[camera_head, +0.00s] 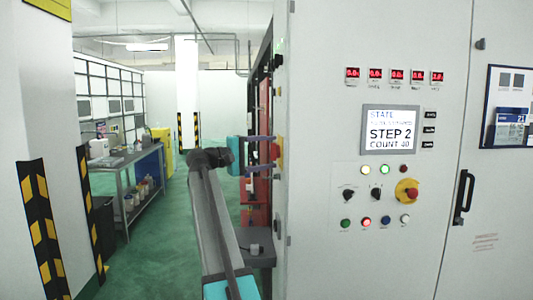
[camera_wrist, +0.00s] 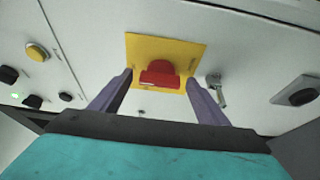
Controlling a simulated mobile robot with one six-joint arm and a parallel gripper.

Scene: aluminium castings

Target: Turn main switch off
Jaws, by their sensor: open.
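The main switch is a red handle (camera_wrist: 160,76) on a yellow square plate (camera_wrist: 185,50), fixed to a light grey cabinet wall. In the head view the yellow plate (camera_head: 280,138) shows edge-on at the cabinet's left side, with the red part beside it. My gripper (camera_wrist: 158,92) is open, one purple finger on each side of the red handle. Whether the fingers touch it cannot be told. In the head view my gripper (camera_head: 275,152) reaches the switch from the left, its two fingers one above the other.
The cabinet front (camera_head: 330,245) carries a screen (camera_head: 390,129), several buttons and a red emergency stop knob (camera_head: 407,190). A metal key-like part (camera_wrist: 217,90) sits right of the switch. A workbench (camera_head: 130,170) stands at the left; the green floor between is clear.

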